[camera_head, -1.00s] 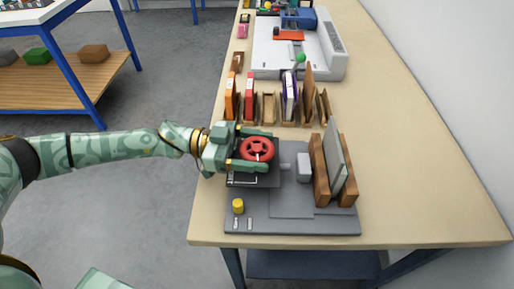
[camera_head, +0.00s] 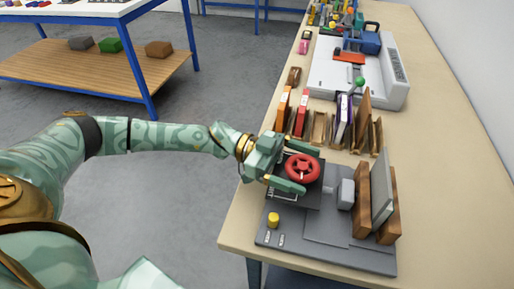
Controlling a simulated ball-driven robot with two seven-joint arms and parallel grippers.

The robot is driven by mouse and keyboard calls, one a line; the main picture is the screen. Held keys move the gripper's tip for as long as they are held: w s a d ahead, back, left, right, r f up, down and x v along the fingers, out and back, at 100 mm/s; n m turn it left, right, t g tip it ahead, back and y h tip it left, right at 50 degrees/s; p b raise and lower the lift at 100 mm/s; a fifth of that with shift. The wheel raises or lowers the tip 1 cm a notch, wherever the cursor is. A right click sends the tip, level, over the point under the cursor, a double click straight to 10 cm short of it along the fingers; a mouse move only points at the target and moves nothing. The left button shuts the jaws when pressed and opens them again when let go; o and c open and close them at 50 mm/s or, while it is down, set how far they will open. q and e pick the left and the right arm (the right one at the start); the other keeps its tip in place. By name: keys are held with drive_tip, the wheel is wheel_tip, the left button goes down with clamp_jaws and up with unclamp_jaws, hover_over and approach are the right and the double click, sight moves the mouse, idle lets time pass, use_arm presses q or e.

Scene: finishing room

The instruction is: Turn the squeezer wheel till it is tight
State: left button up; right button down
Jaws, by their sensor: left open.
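The red squeezer wheel (camera_head: 302,168) sits on the dark block at the left of a grey squeezer base (camera_head: 322,238). My left gripper (camera_head: 303,168) reaches in from the left, with one green finger on the far side of the wheel and one on the near side. The fingers are apart around the wheel; I cannot tell whether either touches it. A light grey pusher block (camera_head: 346,194) stands right of the wheel. Beyond it, a grey panel (camera_head: 382,188) stands between two brown wooden boards (camera_head: 362,200). My right gripper is not in view.
A yellow knob (camera_head: 273,219) is at the base's front left. Behind the squeezer stands a row of books and wooden holders (camera_head: 318,126), then a white machine (camera_head: 385,85). The table (camera_head: 450,200) is clear on the right. A blue-framed shelf (camera_head: 150,95) stands at the back left.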

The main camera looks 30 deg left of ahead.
use_arm(q)
drive_tip(key=s+a, duration=0.1)
drive_tip(key=a, duration=1.4)
drive_tip(key=shift+s+a, duration=0.3)
drive_tip(key=shift+a, duration=0.05)
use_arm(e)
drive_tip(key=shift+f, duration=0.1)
use_arm(q)
drive_tip(key=shift+s, duration=0.1)
